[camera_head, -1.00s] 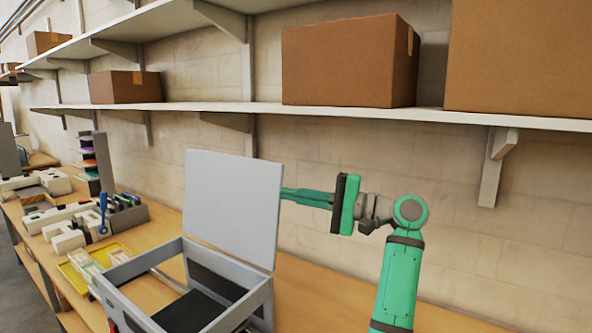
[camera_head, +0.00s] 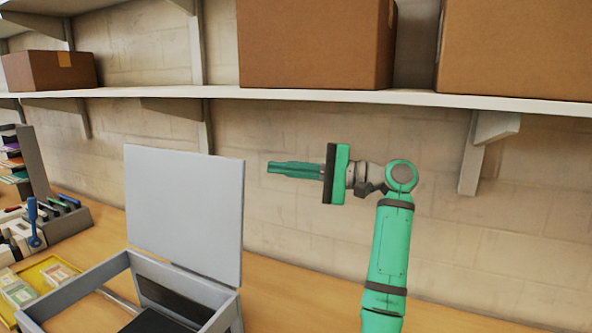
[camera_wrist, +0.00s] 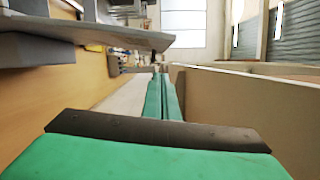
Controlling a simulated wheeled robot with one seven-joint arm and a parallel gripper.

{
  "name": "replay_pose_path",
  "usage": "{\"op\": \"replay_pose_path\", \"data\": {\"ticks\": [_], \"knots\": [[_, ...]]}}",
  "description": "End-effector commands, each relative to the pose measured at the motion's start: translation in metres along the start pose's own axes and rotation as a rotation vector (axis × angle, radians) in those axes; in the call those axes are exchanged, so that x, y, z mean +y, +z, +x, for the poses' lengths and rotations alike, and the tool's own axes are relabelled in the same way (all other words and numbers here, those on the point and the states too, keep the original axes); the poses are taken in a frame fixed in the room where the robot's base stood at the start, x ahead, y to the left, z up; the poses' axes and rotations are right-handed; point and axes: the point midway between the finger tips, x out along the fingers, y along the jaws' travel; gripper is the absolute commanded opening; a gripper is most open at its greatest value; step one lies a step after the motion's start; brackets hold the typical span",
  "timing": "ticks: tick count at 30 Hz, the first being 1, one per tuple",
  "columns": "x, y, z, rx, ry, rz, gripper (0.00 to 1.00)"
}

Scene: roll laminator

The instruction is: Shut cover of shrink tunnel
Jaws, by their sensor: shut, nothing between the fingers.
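The shrink tunnel's cover (camera_head: 184,210) is a flat grey panel standing open, nearly upright, at the back of the grey machine frame (camera_head: 224,315). The dark inside of the machine is exposed, and its lower part is cut off by the picture's bottom edge. My gripper (camera_head: 270,168) is shut and empty, pointing left. Its tips are just right of the cover's upper right edge, with a small gap in the picture; depth between them is unclear. In the wrist view my shut fingers (camera_wrist: 162,78) point ahead. A grey slab at upper left there may be the cover.
A long shelf (camera_head: 420,99) with cardboard boxes (camera_head: 315,45) runs above my arm along the wall. A yellow tray (camera_head: 45,272) and an organiser (camera_head: 65,215) stand on the bench left of the machine. The bench (camera_head: 290,310) right of the machine looks clear.

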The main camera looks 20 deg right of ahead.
Motion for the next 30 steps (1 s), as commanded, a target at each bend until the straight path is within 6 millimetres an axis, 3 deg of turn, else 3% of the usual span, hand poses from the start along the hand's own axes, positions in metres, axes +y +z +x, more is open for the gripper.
{"op": "replay_pose_path", "data": {"ticks": [7,17,30], "knots": [[0.001,0.001,0.045,0.0,0.001,0.0,0.0],[0.0,0.034,0.05,0.002,0.0,-0.002,0.0],[0.0,0.04,0.053,0.003,-0.001,-0.001,0.0]]}}
